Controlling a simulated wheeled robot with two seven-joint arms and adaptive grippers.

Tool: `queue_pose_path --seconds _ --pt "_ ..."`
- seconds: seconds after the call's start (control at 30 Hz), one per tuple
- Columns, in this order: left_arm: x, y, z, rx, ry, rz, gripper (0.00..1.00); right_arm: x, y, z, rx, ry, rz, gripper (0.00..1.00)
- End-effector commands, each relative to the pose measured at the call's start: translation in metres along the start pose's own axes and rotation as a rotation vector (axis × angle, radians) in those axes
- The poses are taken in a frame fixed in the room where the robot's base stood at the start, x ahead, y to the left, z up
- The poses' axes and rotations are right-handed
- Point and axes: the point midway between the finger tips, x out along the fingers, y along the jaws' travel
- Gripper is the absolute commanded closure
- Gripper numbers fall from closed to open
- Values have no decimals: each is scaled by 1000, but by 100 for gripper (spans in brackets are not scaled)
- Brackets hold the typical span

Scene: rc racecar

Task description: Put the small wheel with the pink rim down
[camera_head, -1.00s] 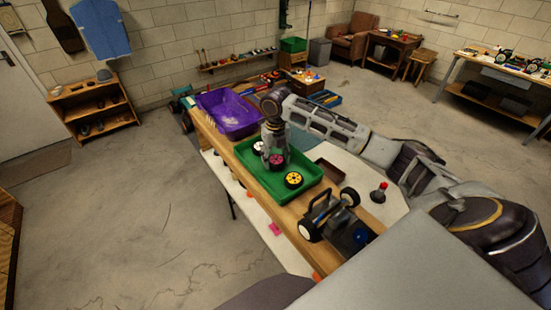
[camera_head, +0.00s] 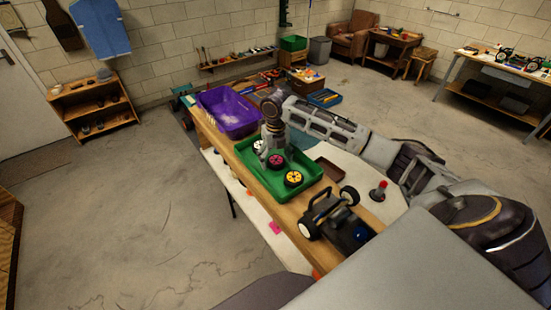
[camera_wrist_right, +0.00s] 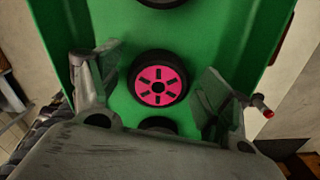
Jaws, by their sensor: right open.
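The small wheel with the pink rim (camera_head: 276,161) lies flat in the green tray (camera_head: 313,168). In the right wrist view the pink-rimmed wheel (camera_wrist_right: 158,78) rests on the tray floor between the spread fingers, with a gap on each side. My right gripper (camera_head: 271,155) is open, over the tray. Its fingers also show in the right wrist view (camera_wrist_right: 157,88). The yellow-rimmed wheel (camera_head: 293,178) and the white-rimmed wheel (camera_head: 258,147) lie in the same tray on either side. My left gripper is not in view.
A purple bin (camera_head: 230,112) stands behind the tray on the wooden bench. A black car chassis with wheels (camera_head: 330,213) stands at the near end. A brown box (camera_head: 331,169) and a red-topped item (camera_head: 380,188) are to the right.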

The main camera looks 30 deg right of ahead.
Motion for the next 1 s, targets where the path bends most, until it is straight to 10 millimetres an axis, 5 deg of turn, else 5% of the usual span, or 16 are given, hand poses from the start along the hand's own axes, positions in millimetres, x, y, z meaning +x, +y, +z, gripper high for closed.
queue_pose_path --seconds 0.37,1.0 --pt "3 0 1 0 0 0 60 -15 0 1 1 -2 0 22" --pt "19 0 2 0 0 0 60 -99 0 1 0 -3 1 22"
